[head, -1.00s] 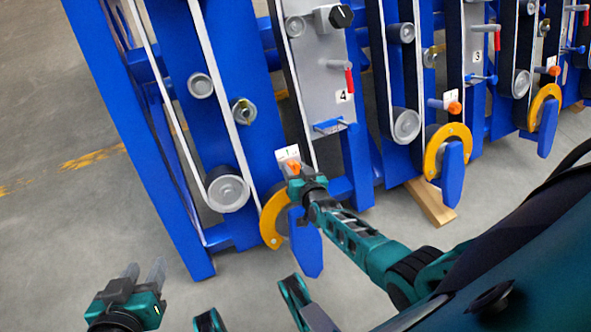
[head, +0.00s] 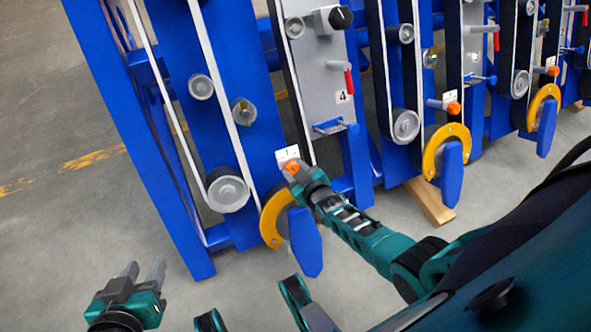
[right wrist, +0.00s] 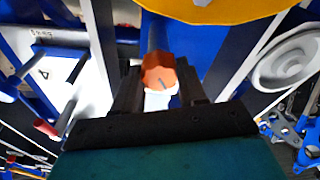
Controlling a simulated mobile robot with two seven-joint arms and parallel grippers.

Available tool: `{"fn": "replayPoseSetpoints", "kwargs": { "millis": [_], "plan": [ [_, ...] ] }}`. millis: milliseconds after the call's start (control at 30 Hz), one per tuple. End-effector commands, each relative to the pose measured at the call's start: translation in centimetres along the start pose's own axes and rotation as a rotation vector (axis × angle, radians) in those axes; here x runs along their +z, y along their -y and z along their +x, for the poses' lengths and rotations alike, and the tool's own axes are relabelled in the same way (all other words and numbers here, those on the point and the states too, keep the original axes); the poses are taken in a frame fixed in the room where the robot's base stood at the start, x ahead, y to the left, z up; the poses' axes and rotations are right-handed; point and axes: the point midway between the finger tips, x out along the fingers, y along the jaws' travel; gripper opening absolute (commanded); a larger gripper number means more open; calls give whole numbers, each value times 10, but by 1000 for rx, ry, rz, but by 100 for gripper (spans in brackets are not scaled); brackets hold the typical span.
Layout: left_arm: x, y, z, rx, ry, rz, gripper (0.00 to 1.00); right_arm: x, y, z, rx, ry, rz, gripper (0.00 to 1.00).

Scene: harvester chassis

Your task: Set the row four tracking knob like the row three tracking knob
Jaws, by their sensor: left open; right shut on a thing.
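The row four tracking knob (head: 291,167) is orange, beside a small white scale plate (head: 287,154) at the lower end of the row marked 4. My right gripper (head: 296,173) is shut on it. The right wrist view also shows the orange knob (right wrist: 158,75) between the dark fingers, with a pointer line on its face. The row three tracking knob (head: 454,108) is a similar orange knob with its own white plate (head: 450,96), to the right; its setting is too small to read. My left gripper (head: 143,277) is open and empty, low on the left.
Yellow wheel rims (head: 270,222) and blue guards (head: 305,245) sit just below the knobs. A red-handled lever (head: 349,80) and a black knob (head: 341,17) are higher on row four. A wooden block (head: 430,203) lies under the frame. The floor at left is clear.

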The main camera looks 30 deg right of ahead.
Motion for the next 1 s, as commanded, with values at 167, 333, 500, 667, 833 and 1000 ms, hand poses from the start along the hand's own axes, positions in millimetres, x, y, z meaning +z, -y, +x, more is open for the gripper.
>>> {"fn": "replayPoseSetpoints", "kwargs": {
  "millis": [167,333,500,667,833,1000],
  "plan": [
    [1,0,0,-1,2,1,43,-1,-1,1,-14,-2,-98,11],
    [0,1,0,-2,2,1,43,-2,-1,1,-22,-2,-155,11],
    [0,1,0,-2,1,2,43,-2,-1,1,-26,-2,-180,11],
    [1,1,0,-2,1,2,43,-2,-1,1,-26,-2,-186,11],
    [1,1,0,-3,1,2,43,-2,-1,1,-26,-2,-185,11],
    [1,1,0,-3,1,2,43,-2,-1,1,-26,-2,-184,51]
  ]
}}
